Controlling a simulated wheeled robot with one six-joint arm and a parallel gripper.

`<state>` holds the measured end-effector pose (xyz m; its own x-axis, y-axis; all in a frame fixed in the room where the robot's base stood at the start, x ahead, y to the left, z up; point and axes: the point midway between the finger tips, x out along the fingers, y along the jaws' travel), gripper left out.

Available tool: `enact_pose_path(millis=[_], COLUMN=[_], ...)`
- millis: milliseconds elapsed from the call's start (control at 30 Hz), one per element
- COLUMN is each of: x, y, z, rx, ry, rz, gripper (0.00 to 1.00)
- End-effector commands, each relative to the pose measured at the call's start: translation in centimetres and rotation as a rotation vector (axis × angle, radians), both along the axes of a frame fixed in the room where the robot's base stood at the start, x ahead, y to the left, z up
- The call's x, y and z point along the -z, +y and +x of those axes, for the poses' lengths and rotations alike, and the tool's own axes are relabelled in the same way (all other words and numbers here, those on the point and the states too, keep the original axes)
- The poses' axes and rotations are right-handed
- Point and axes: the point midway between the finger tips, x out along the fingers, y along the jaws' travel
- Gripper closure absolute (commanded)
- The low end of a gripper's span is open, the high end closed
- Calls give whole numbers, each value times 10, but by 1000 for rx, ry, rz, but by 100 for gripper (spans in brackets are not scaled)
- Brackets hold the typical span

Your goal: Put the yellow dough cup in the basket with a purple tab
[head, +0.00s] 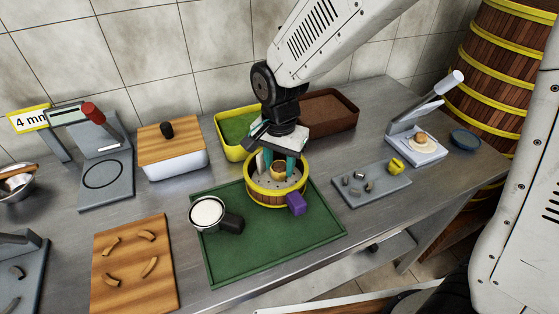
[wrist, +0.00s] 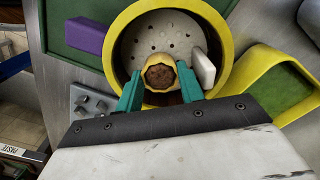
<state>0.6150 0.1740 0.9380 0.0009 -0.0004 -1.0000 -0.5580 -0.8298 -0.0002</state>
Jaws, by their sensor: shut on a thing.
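The basket with a purple tab (head: 252,197) is a round wooden steamer with yellow bands on the green mat. Its purple tab (head: 296,203) points to the front right. The basket also shows in the wrist view (wrist: 118,55), with a pale perforated floor. My gripper (wrist: 160,78) reaches down inside the basket from above. Its teal fingers are shut on the yellow dough cup (wrist: 158,62), which has a brown filling. The cup is within the rim, over the floor; I cannot tell whether it touches the floor. A white slab (wrist: 204,68) stands inside, beside the cup.
A pan of white powder (head: 208,212) stands left of the basket on the green mat (head: 250,255). A yellow-rimmed bin (head: 229,121) and brown bin (head: 330,108) stand behind. A grey tray (head: 372,187) with small pieces lies right.

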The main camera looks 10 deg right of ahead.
Motion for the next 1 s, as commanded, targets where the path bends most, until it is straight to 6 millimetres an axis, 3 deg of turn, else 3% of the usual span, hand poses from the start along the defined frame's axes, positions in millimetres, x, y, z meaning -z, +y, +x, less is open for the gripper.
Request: enact_pose_path(millis=[667,700,767,1000], x=[7,7,7,6], y=[0,0,0,0], z=[0,0,0,0], rx=[0,0,0,0], ry=[0,0,0,0], rz=[0,0,0,0], gripper=[100,57,40,37])
